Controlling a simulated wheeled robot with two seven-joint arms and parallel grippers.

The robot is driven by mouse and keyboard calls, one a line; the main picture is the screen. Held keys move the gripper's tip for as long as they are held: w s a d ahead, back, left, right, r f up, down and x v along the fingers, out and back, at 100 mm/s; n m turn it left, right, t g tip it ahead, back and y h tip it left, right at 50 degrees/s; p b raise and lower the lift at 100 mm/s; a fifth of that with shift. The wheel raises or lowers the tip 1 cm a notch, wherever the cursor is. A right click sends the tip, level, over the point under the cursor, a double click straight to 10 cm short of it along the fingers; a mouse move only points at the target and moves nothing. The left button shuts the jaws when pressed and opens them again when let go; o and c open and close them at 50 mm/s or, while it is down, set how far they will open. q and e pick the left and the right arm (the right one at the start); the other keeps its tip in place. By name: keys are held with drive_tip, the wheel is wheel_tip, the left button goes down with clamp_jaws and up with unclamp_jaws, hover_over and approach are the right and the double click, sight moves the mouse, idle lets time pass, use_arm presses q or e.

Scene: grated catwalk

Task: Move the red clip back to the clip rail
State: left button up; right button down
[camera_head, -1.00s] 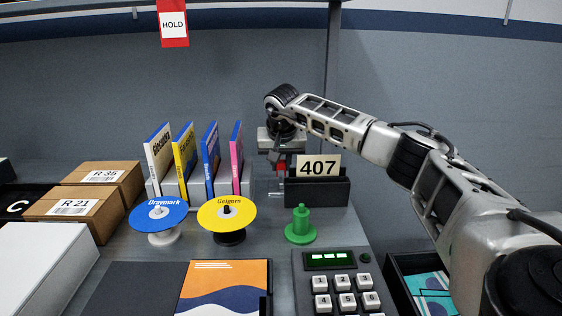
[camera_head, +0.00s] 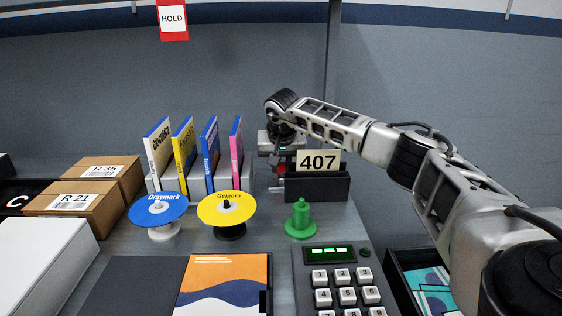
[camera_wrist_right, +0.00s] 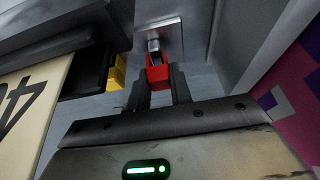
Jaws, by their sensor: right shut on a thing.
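My right gripper (camera_head: 281,165) is at the back of the table, beside the black card box. It is largely hidden by its own wrist in the head view. In the right wrist view, my right gripper (camera_wrist_right: 159,88) is shut on the red clip (camera_wrist_right: 158,72), which sits between the fingertips. A metal piece (camera_wrist_right: 154,46) shows directly beyond the clip, in front of a grey metal plate; I cannot tell whether they touch. I cannot make out the clip rail for certain. My left gripper is not in view.
A yellow piece (camera_wrist_right: 117,72) is near the fingers. A grey book stand (camera_head: 247,178), yellow disc (camera_head: 227,207) and green spindle (camera_head: 300,220) stand left and in front.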

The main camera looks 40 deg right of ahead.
drive_tip(key=shift+f, duration=0.55)
drive_tip(key=c, duration=0.8)
unclamp_jaws()
drive_tip(key=shift+o, duration=0.2)
